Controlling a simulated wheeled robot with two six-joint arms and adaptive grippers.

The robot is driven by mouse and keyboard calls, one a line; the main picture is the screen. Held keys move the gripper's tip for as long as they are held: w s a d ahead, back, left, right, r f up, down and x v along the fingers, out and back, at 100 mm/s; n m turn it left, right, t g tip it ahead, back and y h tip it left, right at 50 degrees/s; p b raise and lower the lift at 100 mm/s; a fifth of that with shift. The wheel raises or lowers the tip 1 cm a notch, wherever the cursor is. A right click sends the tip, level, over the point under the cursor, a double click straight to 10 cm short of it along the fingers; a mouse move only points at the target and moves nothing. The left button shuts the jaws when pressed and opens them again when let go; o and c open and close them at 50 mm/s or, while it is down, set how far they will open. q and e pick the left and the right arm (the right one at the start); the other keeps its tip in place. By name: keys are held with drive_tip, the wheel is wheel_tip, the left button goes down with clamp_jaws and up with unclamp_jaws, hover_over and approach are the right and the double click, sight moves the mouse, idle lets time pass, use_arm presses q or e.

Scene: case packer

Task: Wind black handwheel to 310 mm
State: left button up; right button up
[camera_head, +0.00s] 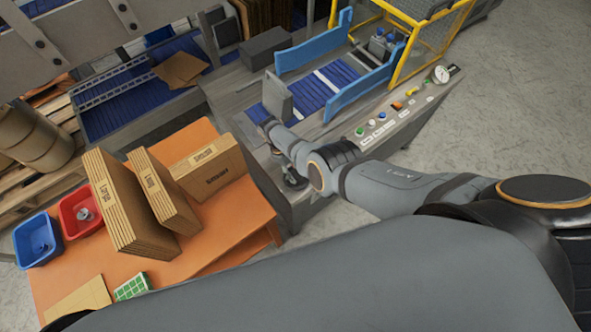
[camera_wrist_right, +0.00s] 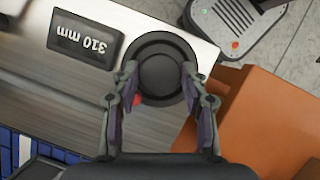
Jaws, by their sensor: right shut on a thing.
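The black handwheel (camera_wrist_right: 158,68) is round and sits at the edge of a metal panel in the right wrist view. A dark readout (camera_wrist_right: 85,39) beside it shows "310 mm", upside down in this view. My right gripper (camera_wrist_right: 160,76) has its two fingers on opposite sides of the handwheel and is shut on it. A small red spot shows beside the left finger at the wheel's lower edge. In the head view my right gripper (camera_head: 292,180) is low at the machine's near side, where the handwheel is mostly hidden by my arm. My left gripper is not in view.
An orange table (camera_head: 215,235) with carton stacks (camera_head: 120,205), a blue bin (camera_head: 38,241) and a red bin (camera_head: 82,212) stands left of my right gripper. Blue side rails (camera_head: 315,45) and a button panel (camera_head: 410,105) lie beyond it. Open floor lies at the right.

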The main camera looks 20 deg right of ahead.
drive_tip(key=shift+n+h, duration=0.3)
drive_tip(key=shift+n, duration=0.2)
drive_tip(key=o, duration=1.1)
